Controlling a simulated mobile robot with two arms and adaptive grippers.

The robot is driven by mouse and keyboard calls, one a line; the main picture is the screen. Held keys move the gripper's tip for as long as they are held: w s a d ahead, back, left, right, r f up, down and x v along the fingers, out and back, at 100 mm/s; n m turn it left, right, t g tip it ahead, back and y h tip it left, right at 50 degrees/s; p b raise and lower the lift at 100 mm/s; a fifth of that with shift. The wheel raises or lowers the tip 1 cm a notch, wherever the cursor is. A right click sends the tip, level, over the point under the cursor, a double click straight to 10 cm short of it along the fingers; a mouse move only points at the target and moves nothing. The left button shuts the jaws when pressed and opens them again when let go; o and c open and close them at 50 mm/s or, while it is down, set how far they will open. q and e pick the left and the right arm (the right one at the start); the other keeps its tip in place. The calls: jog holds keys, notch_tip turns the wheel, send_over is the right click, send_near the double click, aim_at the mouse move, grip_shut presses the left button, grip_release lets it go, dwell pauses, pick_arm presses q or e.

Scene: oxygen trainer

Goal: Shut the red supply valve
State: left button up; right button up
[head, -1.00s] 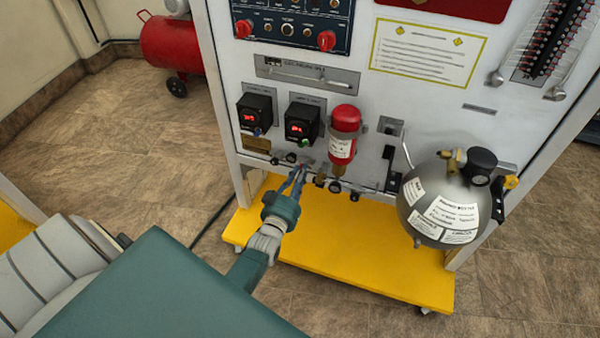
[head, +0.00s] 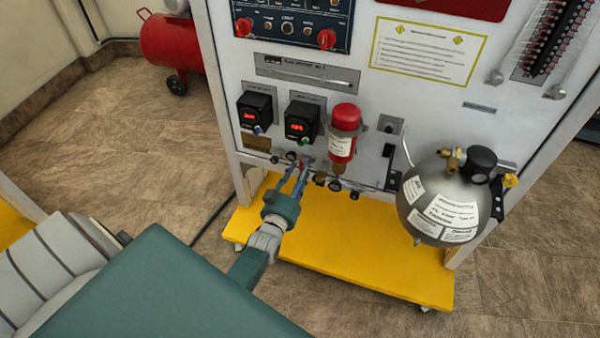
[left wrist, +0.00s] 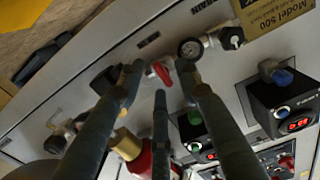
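The red supply valve shows in the left wrist view as a small red handle (left wrist: 162,73) on a metal fitting low on the panel. My left gripper (left wrist: 160,84) has its dark fingers spread around the handle, with a gap visible between them and the red part. In the head view my left gripper (head: 298,170) reaches up to the row of fittings under the red-topped cylinder and displays. The fingers hide much of the valve there. My right gripper is in neither view.
A red-topped cylinder (head: 344,130) hangs just right of the gripper. A grey tank (head: 440,205) stands further right. The yellow base (head: 340,250) lies below.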

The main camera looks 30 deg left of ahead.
pick_arm(q)
jog(key=shift+s, duration=0.1)
jog(key=v, duration=1.1)
jog(key=shift+s, duration=0.4)
